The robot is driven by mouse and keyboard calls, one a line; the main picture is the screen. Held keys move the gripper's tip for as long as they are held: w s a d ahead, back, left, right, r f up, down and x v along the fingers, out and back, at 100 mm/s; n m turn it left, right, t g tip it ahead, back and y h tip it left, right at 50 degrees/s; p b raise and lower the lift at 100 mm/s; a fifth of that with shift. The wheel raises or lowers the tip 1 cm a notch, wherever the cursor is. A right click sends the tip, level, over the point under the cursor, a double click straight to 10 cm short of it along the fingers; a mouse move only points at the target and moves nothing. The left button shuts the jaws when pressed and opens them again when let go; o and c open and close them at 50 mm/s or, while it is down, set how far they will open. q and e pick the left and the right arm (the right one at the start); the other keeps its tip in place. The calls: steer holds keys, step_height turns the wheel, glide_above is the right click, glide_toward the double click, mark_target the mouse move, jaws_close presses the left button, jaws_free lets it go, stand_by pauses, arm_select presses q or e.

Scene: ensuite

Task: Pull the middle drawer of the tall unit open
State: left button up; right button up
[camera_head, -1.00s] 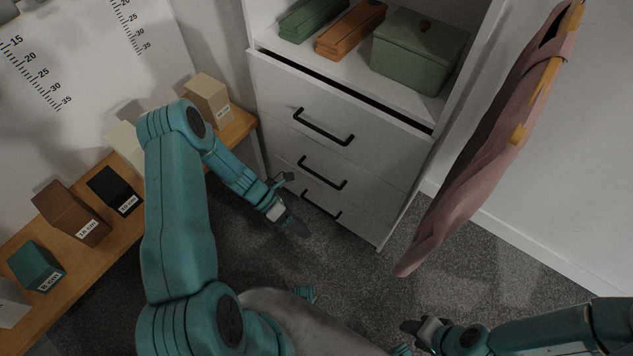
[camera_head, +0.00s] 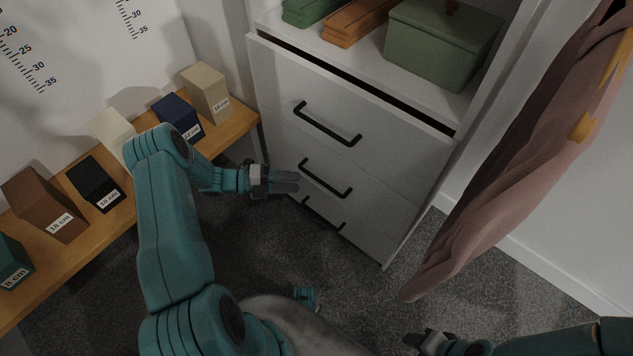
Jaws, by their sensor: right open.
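The tall unit (camera_head: 350,100) is white, with black bar handles on its drawer fronts. The middle drawer (camera_head: 375,185) appears closed; its handle (camera_head: 325,180) slants down to the right. My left gripper (camera_head: 293,182) is just left of that handle's upper end, its fingers pointing right towards the drawer front. I cannot tell whether it touches the handle or how far its fingers are apart; no held thing shows. My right gripper (camera_head: 412,338) is open and low at the bottom of the view, away from the unit.
The top drawer (camera_head: 345,95) has a dark gap above its front. Green and orange items and a green lidded box (camera_head: 440,45) sit on the shelf above. A pink garment (camera_head: 510,190) hangs right of the unit. A wooden bench (camera_head: 125,205) with labelled blocks stands left. Carpet lies between.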

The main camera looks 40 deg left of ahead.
arm_select(q)
steer(key=x, duration=0.7)
steer(key=shift+w+d+b, duration=0.2)
steer(key=shift+d+b, duration=0.05)
steer(key=shift+b, duration=0.2)
steer(key=shift+f, duration=0.1)
jaws_close()
